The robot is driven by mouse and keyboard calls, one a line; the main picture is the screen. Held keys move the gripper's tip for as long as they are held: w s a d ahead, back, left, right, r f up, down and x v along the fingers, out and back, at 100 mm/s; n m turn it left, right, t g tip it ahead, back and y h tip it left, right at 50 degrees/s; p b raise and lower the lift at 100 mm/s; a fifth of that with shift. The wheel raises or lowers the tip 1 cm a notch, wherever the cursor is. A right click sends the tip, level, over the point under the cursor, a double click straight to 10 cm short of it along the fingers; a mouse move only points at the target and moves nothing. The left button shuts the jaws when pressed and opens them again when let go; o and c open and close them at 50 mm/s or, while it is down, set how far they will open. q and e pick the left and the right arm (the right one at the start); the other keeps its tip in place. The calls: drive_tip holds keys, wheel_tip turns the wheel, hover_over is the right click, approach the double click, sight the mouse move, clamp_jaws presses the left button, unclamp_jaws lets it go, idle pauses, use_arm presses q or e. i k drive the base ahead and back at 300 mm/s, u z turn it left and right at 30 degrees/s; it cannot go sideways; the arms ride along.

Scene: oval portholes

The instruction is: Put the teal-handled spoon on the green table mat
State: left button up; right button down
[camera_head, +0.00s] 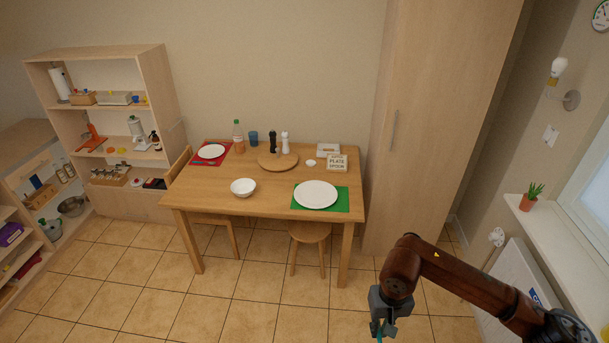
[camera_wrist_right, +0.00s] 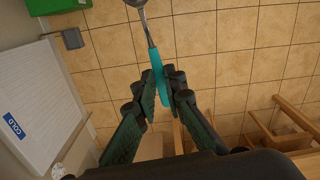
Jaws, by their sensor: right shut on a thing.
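The teal-handled spoon (camera_wrist_right: 156,62) is held by its teal handle between the fingers of my right gripper (camera_wrist_right: 163,90), its metal bowl pointing to the top of the right wrist view and partly cut off. In the head view my right gripper (camera_head: 383,327) hangs at the bottom, in front of the table and to its right, with a bit of teal below it. The green table mat (camera_head: 340,204) lies at the table's front right corner, with a white plate (camera_head: 316,194) covering much of it. My left gripper is not in view.
The wooden table (camera_head: 245,211) also bears a white bowl (camera_head: 243,187), a round board (camera_head: 278,161), a bottle, mills, a sign (camera_head: 337,162) and a red mat (camera_head: 227,148) with a plate. A stool (camera_head: 310,234) stands under its front edge. Tiled floor lies open before it.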

sight(344, 198)
drive_tip(key=i, duration=2.6)
drive_tip(key=u, duration=0.2)
